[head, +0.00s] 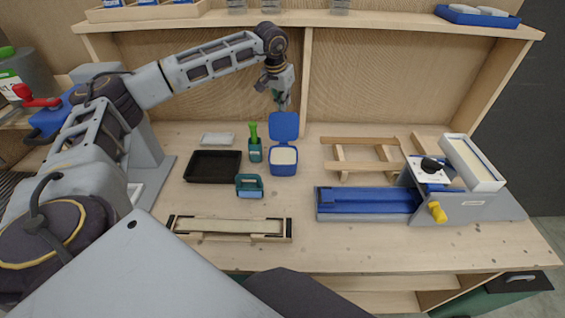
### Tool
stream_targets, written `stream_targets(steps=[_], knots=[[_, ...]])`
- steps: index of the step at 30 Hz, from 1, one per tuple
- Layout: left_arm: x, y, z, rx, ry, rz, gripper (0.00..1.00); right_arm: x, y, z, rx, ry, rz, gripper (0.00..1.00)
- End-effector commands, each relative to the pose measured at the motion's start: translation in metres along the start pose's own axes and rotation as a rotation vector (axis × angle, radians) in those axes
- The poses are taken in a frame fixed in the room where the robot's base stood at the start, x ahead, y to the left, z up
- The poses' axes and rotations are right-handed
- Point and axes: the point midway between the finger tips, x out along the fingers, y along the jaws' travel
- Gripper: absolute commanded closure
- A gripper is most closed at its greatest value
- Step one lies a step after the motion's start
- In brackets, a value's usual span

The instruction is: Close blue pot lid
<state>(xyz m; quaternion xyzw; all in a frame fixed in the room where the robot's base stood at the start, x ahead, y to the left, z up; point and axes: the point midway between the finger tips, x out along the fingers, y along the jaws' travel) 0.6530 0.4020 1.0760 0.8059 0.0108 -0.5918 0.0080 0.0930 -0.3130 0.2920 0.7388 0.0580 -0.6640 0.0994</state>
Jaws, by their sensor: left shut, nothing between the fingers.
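The blue pot (283,168) stands on the workbench near the middle, with pale contents showing in its open top. Its blue lid (284,126) stands raised at the back edge of the pot, tilted up and open. My left gripper (283,102) is shut and empty, pointing down just above and behind the lid's top edge. I cannot tell whether it touches the lid. My right gripper is not in view.
Left of the pot are a green holder (255,152) with a green-handled tool, a black tray (212,167) and a teal-handled block (250,186). A wooden frame (358,160) and blue-railed jig (365,203) stand to the right. A shelf (330,18) spans the back.

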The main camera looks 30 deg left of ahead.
Motion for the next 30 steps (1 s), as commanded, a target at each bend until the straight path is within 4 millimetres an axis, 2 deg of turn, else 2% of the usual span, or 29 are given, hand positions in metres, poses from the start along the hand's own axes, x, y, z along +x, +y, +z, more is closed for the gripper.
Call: stream_targets(steps=[1, 12, 19, 30], knots=[[0.006, 0.000, 0.005, 0.002, -0.015, -0.002, 1.00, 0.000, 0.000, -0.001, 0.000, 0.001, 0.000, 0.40], [0.004, 0.000, 0.003, 0.002, -0.011, -0.002, 1.00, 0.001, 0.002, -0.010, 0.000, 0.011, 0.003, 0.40], [0.005, 0.000, 0.003, 0.001, -0.007, -0.001, 1.00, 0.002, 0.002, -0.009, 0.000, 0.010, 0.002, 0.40], [0.021, 0.000, 0.008, 0.001, -0.005, -0.001, 1.00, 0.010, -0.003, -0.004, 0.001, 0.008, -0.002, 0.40]])
